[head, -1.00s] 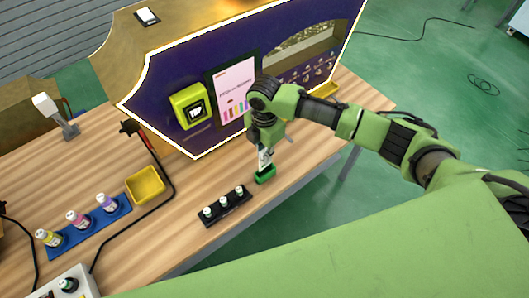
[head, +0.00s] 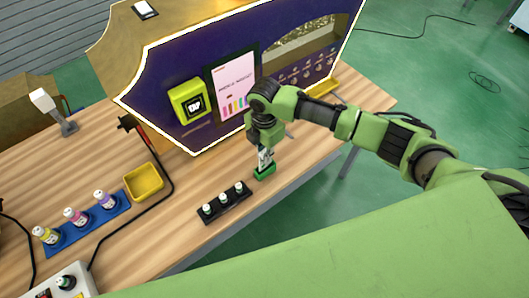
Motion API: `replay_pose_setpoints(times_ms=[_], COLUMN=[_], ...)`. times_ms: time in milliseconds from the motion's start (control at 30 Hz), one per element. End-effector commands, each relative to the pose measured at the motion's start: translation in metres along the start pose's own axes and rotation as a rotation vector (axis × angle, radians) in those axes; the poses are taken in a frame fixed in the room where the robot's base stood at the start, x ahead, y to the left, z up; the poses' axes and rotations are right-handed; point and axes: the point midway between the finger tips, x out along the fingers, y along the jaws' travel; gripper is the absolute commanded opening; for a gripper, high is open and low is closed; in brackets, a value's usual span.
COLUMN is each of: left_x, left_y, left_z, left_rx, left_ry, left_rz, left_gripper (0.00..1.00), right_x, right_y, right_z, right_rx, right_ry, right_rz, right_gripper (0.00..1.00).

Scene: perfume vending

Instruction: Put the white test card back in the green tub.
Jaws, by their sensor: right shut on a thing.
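The green tub (head: 264,173) stands on the wooden table near its front edge, right of a black rack. My right gripper (head: 265,160) points down right above the tub and is shut. The white test card is not clearly visible; a small pale patch shows between the fingers, too small to tell apart from the gripper. Whether the card's lower end is inside the tub I cannot tell. My left gripper is not in view.
A black rack (head: 224,203) with three small white-capped bottles stands left of the tub. Further left are a yellow tray (head: 143,183) and a blue mat (head: 88,226) with three coloured bottles. The purple vending machine (head: 167,75) rises behind.

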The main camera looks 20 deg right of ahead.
Motion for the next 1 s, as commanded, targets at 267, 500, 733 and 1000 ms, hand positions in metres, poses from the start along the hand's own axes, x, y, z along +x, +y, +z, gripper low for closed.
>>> replay_pose_setpoints(times_ms=[267, 500, 733, 1000], left_x=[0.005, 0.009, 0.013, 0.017], left_y=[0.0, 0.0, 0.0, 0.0], left_z=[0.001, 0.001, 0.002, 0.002], left_rx=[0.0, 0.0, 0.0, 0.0], left_ry=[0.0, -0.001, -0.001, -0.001], left_rz=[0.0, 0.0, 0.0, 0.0], left_gripper=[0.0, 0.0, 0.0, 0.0], right_x=[0.009, 0.017, 0.024, 0.031], right_y=[0.0, 0.0, 0.0, 0.0], right_z=[0.0, 0.0, 0.0, 0.0], right_rx=[0.0, 0.0, 0.0, 0.0], right_ry=[0.0, 0.0, 0.0, 0.0], right_rz=[0.0, -0.001, -0.001, 0.0], right_gripper=[0.0, 0.0, 0.0, 0.0])
